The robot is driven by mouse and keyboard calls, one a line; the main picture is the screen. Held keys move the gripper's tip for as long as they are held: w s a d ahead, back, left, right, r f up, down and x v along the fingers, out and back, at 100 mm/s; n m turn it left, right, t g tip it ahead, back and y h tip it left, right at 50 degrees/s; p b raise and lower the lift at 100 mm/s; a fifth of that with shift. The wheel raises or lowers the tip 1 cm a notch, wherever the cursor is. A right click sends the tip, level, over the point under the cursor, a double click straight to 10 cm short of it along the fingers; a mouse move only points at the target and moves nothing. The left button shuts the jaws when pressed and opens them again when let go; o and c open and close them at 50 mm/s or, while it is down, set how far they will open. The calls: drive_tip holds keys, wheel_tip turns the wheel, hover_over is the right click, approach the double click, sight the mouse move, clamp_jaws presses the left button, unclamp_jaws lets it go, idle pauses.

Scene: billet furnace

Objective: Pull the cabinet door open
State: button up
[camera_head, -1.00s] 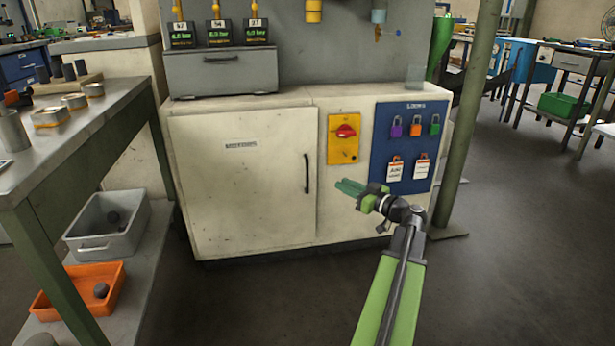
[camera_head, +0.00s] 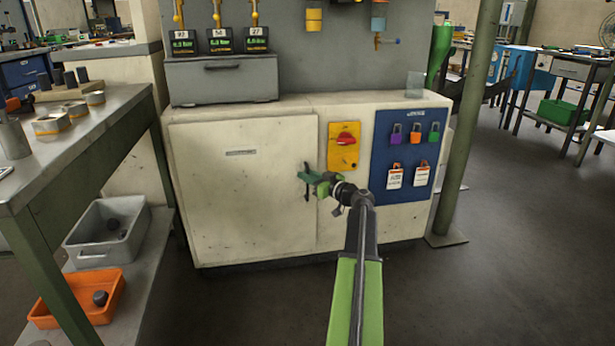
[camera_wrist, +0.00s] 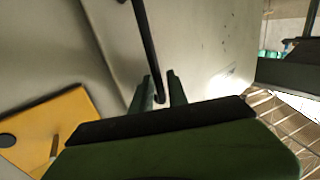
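The pale cabinet door (camera_head: 240,205) is closed, flush with the cabinet front. Its dark vertical handle (camera_head: 306,168) is at the door's right side, partly hidden behind my gripper (camera_head: 308,182) in the head view. In the wrist view the handle (camera_wrist: 146,45) runs down from the top and its end lies between the two fingers of my gripper (camera_wrist: 161,84). The fingers are apart, one on each side of the bar, with a small gap showing on the right. The wrist view also shows the door surface (camera_wrist: 200,45).
A yellow plate with a red switch (camera_head: 344,146) and a blue padlock board (camera_head: 407,155) are right of the door. A workbench (camera_head: 90,130) with a grey bin (camera_head: 107,250) and an orange bin (camera_head: 75,310) below stands at left. Floor before the cabinet is clear.

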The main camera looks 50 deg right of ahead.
clamp_jaws()
drive_tip(key=shift+a, duration=0.1)
idle(1.3)
